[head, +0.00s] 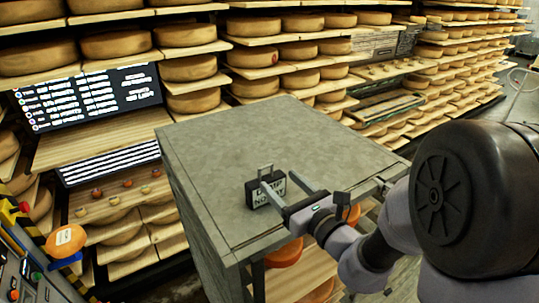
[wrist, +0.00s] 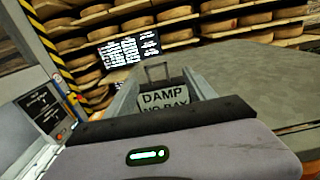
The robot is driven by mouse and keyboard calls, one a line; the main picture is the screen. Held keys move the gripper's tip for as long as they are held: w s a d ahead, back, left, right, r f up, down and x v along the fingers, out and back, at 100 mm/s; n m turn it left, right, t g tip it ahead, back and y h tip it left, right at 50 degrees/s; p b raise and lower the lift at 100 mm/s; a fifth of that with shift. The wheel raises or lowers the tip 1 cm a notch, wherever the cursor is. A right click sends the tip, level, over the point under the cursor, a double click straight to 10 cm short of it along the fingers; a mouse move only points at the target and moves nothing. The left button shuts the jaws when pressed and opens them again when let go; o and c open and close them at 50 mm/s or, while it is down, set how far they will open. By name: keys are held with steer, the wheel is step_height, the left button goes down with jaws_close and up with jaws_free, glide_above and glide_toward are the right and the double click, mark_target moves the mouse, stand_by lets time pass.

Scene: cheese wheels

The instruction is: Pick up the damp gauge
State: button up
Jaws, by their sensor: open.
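The damp gauge (head: 256,196) is a small dark box with a white label and a thin handle on top. It stands upright on the grey tabletop (head: 250,130), near its front edge. In the wrist view the gauge (wrist: 163,99) sits between my two fingers, its label reading "DAMP" with a partly hidden line below. My gripper (head: 279,180) is open, and one finger crosses in front of the gauge in the head view. In the wrist view my gripper (wrist: 160,88) hides the gauge's lower part. I cannot tell whether either finger touches it.
The tabletop behind the gauge is clear. Shelves of cheese wheels (head: 115,45) stand behind, with a dark display board (head: 90,98) at left. A control panel (head: 30,265) with buttons is at the lower left. Orange wheels (head: 285,253) lie under the table.

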mark_target(266, 179)
steer(key=p+x, duration=0.1)
steer(key=x, duration=0.2)
steer(key=p+x, duration=0.1)
steer(key=x, duration=0.2)
steer(key=shift+a+f, duration=0.2)
steer(key=shift+a, duration=0.3)
steer(key=shift+w+f, duration=0.1)
steer(key=shift+w, duration=0.15)
steer(key=shift+s, duration=0.25)
steer(key=c, duration=0.6)
steer(key=shift+w, duration=0.1)
jaws_close()
